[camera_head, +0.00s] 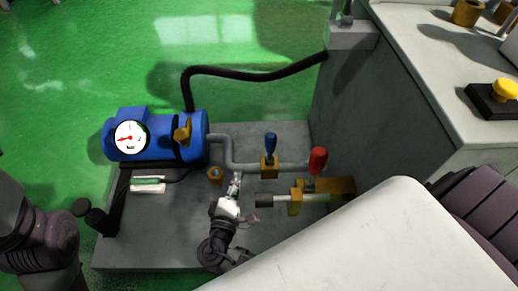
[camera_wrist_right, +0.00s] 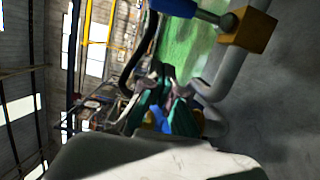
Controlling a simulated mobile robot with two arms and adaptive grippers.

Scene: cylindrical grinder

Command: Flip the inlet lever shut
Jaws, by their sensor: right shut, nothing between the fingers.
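Two levers stand upright on brass valves on the grey base plate. One has a blue handle (camera_head: 270,143); the other has a red handle (camera_head: 318,160). The pictures do not label which is the inlet. My right gripper (camera_head: 235,185) is shut and empty, to the left of and nearer than the blue lever's brass valve (camera_head: 268,167), apart from both levers. In the right wrist view the blue handle (camera_wrist_right: 172,7) and its brass block (camera_wrist_right: 248,28) show at the top. My left arm shows at the left edge; its gripper is not clearly seen.
A blue pump (camera_head: 160,145) with a round gauge (camera_head: 130,137) stands on the plate at left. A grey pipe (camera_head: 235,165) runs from it to the blue lever's valve. A black hose (camera_head: 255,75) arches to the grey machine (camera_head: 385,110) at right. A brass fitting (camera_head: 215,175) sits near my right gripper.

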